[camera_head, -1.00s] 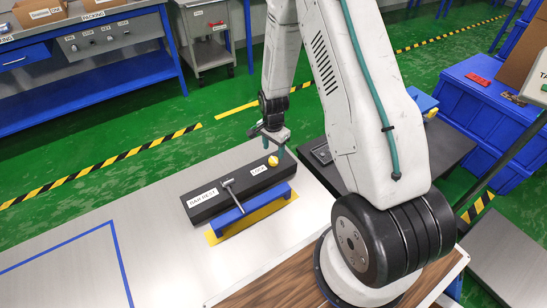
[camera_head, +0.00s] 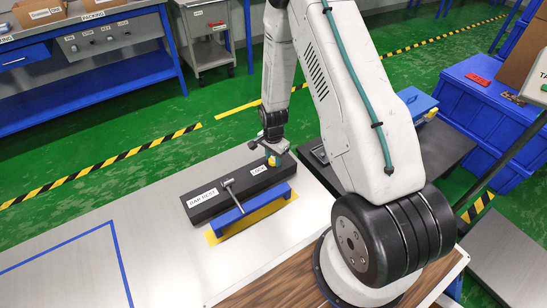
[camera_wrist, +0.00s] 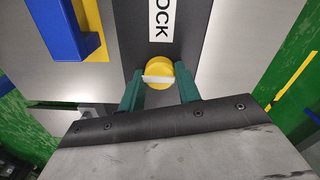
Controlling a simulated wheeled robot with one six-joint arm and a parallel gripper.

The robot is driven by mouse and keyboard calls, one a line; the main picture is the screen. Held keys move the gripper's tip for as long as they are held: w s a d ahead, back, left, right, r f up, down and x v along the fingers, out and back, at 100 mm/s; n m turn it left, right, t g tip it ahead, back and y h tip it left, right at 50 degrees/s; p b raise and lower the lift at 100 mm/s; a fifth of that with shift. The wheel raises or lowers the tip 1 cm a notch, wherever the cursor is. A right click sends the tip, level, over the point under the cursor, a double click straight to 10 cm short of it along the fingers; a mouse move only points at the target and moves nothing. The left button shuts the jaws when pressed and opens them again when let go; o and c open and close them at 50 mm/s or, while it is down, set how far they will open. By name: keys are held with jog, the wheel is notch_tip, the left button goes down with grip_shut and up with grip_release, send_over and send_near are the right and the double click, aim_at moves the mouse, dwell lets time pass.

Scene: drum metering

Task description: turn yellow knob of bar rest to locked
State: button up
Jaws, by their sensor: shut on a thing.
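The bar rest (camera_head: 225,195) is a long black block on the table, with white "BAR REST" and "LOCK" labels on top. Its yellow knob (camera_wrist: 158,68) is round, with a white bar running across it, roughly level in the wrist view. In the head view the knob (camera_head: 272,161) shows at the block's far right end, partly hidden by my gripper. My gripper (camera_wrist: 159,76) has its two green fingers on either side of the knob, shut on it. Finger contact is hard to see.
A grey T-shaped piece (camera_head: 232,195) stands by the block, near a blue bar (camera_head: 240,217) along its front side. A yellow plate (camera_head: 262,217) lies beneath. The table's left part (camera_head: 70,240) is clear, with a blue line marked on it.

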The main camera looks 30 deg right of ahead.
jog(key=shift+n, duration=0.3)
jog(key=n, duration=0.3)
jog(key=shift+n, duration=0.3)
jog(key=n, duration=0.4)
jog(key=shift+n, duration=0.3)
jog(key=n, duration=0.4)
jog(key=shift+n, duration=2.5)
jog(key=o, duration=1)
